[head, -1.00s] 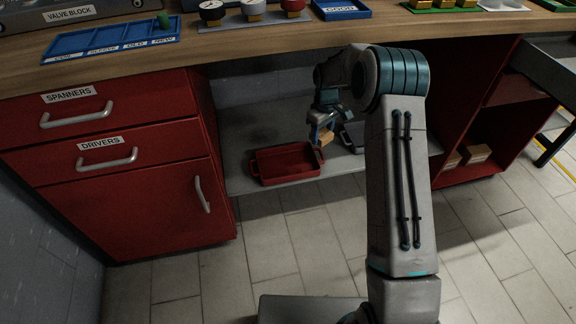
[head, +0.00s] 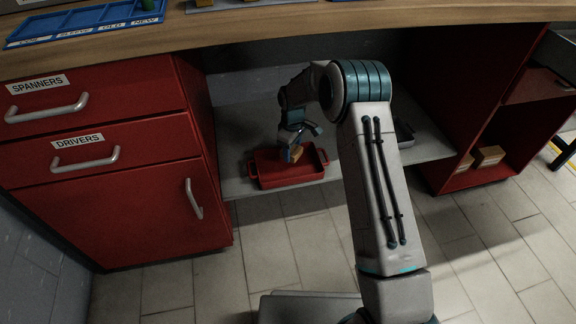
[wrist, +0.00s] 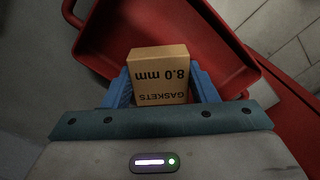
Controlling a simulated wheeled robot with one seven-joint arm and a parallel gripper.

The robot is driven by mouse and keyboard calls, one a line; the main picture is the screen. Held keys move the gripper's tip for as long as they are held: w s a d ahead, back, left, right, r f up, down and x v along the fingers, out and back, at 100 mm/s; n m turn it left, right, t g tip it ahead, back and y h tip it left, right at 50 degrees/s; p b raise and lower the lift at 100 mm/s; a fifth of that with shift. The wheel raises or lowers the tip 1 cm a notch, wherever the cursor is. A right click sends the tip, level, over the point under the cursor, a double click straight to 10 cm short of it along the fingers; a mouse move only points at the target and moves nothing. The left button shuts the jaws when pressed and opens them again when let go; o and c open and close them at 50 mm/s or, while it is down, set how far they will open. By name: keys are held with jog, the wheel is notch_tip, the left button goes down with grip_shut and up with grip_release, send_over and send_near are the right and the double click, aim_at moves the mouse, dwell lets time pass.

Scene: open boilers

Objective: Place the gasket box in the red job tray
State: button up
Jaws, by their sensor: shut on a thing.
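The gasket box (wrist: 158,75) is a small tan carton labelled "GASKETS 8.0 mm". My gripper (wrist: 160,88) is shut on it, with a blue finger on each side. In the head view the box (head: 297,153) and my gripper (head: 292,150) are over the red job tray (head: 290,181). The tray stands on the grey shelf under the bench. In the wrist view the tray (wrist: 240,75) lies beyond and around the box. How far the box is above the tray floor cannot be told.
A grey tray (head: 404,134) stands on the shelf (head: 235,188) to the right, partly behind my arm. Red drawers (head: 90,150) flank the shelf on the left. The wooden bench top (head: 300,40) hangs over the shelf. A red cubby (head: 490,130) with small boxes is at the right.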

aim_at(288, 168)
jog(key=shift+s+a+f, duration=0.5)
jog(key=shift+s+a, duration=0.05)
jog(key=shift+a, duration=0.05)
jog(key=shift+f+b, duration=0.25)
jog(key=shift+b, duration=0.05)
jog(key=shift+f+b, duration=0.85)
jog(key=shift+f, duration=0.9)
jog(key=shift+f, duration=0.1)
jog(key=o, duration=1)
notch_tip(288, 168, up, 12)
jog(key=p, duration=0.4)
